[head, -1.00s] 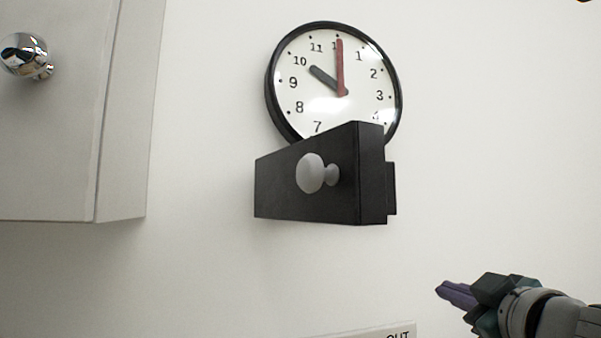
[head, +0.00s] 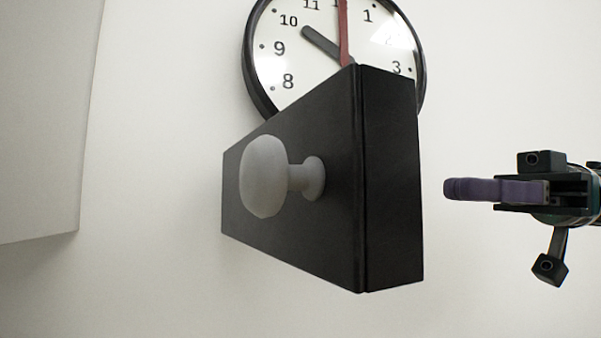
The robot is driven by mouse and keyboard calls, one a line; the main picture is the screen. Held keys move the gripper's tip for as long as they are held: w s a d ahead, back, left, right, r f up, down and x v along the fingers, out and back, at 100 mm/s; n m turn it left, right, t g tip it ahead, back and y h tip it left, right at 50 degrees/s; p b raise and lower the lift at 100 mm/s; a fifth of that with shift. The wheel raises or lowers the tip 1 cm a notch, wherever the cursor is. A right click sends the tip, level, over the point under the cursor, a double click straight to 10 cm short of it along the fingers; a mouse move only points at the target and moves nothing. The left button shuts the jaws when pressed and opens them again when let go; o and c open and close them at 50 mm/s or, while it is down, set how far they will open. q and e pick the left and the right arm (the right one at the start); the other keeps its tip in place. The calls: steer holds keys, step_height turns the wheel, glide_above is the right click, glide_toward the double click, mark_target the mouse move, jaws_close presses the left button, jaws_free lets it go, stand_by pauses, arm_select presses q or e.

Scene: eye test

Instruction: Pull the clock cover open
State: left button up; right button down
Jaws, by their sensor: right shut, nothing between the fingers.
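A round wall clock (head: 300,62) with a black rim, a white face, a black hand and a red hand shows at the top, cut off by the frame. A black box-like cover (head: 392,185) stands out from the wall and hides the clock's lower part. A grey round knob (head: 264,177) sits on the cover's front face. My right gripper (head: 450,189), with purple fingers, is to the right of the cover, apart from it and from the knob. It is shut and empty. My left gripper is not in view.
A pale cabinet (head: 45,120) hangs at the left, with a gap between it and the black cover. The white wall (head: 500,60) is bare to the right of the clock and below the cover.

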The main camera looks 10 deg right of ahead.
steer(key=s+d+g, duration=0.1)
steer(key=s, duration=0.1)
steer(key=p, duration=0.6)
glide_toward(323, 177)
steer(key=shift+n+g+h, duration=0.3)
steer(key=shift+g+h, duration=0.1)
steer(key=a, duration=0.5)
steer(key=shift+a+r, duration=0.1)
steer(key=shift+r, duration=0.25)
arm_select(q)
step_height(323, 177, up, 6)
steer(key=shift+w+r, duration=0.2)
arm_select(e)
steer(key=shift+s+a+f, duration=0.1)
steer(key=shift+s+a, duration=0.05)
steer(key=shift+a, duration=0.5)
arm_select(q)
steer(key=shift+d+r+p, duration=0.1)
steer(key=shift+p, duration=0.2)
arm_select(e)
steer(key=shift+a, duration=0.1)
